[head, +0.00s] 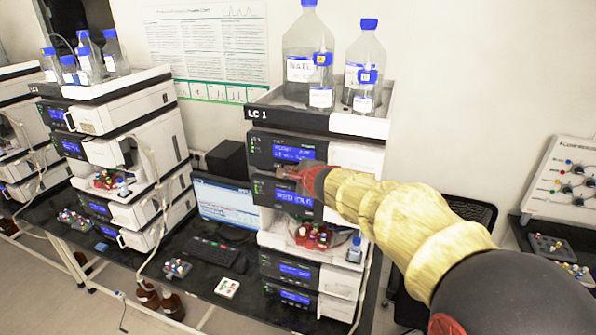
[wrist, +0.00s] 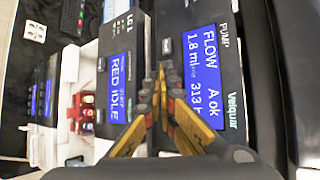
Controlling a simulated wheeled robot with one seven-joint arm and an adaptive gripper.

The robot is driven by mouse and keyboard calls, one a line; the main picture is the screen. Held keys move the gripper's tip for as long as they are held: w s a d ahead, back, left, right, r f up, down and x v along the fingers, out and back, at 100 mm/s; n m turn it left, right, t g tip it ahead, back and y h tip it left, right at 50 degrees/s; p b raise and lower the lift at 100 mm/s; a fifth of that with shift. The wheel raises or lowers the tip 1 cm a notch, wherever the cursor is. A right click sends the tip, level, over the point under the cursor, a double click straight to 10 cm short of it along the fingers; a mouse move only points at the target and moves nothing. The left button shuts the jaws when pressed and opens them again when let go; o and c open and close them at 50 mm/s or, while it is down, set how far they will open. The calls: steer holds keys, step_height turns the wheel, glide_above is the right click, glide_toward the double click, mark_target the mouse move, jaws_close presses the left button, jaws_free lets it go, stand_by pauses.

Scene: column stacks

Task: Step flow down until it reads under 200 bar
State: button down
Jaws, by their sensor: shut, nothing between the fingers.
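The pump module (head: 261,148) is the upper unit with a blue display in the LC 1 stack. Its display (wrist: 204,65) appears turned sideways in the wrist view and reads FLOW, A ok, 1.8 ml and 313, with the unit partly cut off. My gripper (wrist: 160,76) is shut and empty, with its fingertips beside the pump display, over the panel's edge. In the head view my gripper (head: 287,174) is in front of the stack, between the two upper displays. Small dark buttons (wrist: 145,96) show beside the fingertips. Whether the fingertips touch anything cannot be told.
A lower module's display (wrist: 116,87) reads RED IDLE. Glass bottles with blue caps (head: 306,55) stand on top of the stack. A monitor (head: 224,205) and keyboard (head: 209,252) are to the left. Another stack (head: 135,150) stands further left.

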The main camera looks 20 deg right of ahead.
steer(key=shift+s+a, duration=0.35)
steer(key=shift+s, duration=0.2)
steer(key=s+a, duration=0.1)
steer(key=s, duration=0.1)
steer(key=s+a+b, duration=0.1)
steer(key=s+a, duration=0.1)
stand_by(0.5)
stand_by(0.4)
